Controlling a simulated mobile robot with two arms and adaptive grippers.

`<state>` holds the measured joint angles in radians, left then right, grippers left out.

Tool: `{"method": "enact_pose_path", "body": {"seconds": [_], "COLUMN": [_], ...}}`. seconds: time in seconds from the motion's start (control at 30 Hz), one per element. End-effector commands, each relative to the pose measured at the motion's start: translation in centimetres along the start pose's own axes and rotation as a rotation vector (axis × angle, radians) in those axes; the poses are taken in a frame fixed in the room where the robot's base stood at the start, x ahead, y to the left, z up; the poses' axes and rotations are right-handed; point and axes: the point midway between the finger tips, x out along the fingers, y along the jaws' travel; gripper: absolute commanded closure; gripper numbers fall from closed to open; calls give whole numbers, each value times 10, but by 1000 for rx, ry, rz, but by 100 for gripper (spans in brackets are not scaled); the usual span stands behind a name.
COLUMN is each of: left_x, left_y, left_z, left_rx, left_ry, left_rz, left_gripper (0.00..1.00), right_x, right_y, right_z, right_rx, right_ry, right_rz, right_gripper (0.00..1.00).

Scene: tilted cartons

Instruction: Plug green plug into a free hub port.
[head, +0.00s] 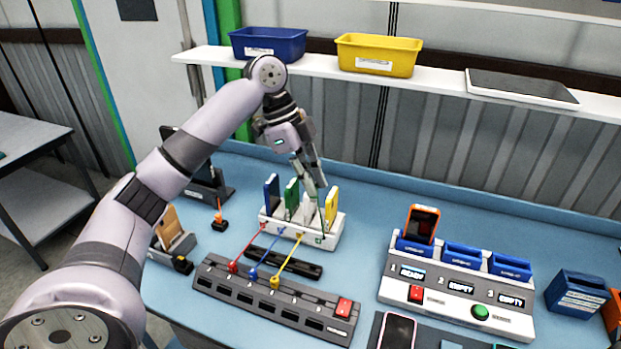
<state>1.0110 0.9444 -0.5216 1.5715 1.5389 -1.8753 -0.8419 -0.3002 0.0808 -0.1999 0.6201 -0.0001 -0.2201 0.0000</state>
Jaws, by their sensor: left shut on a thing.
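A white rack (331,238) stands on the blue bench with upright slabs in it. A small green plug (320,240) shows at the rack's front right. My left gripper (319,205) reaches down over the rack from above, its fingers close together and just above the green plug. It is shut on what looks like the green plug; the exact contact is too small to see. The dark grey hub (262,309) lies in front of the rack. Red (233,267), blue (254,274) and yellow (275,282) plugs sit in its back row. My right gripper is not in view.
Red, blue and yellow cables run between rack and hub. A black bar (284,262) lies under them. A dock (455,295) with blue cradles and an orange phone (422,224) stands right. A shelf (440,84) with blue and yellow bins hangs behind.

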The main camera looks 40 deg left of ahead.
Motion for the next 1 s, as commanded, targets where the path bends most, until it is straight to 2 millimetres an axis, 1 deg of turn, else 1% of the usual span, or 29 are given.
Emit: {"method": "enact_pose_path", "body": {"seconds": [0.1,1.0], "left_x": [9,58], "left_y": [0,0], "left_z": [4,24], "left_rx": [0,0], "left_ry": [0,-1], "left_rz": [1,1], "left_gripper": [100,100], "right_x": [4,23], "right_y": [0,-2], "right_z": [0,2], "right_rx": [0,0], "right_ry": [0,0], "right_rz": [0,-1], "right_gripper": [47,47]}}
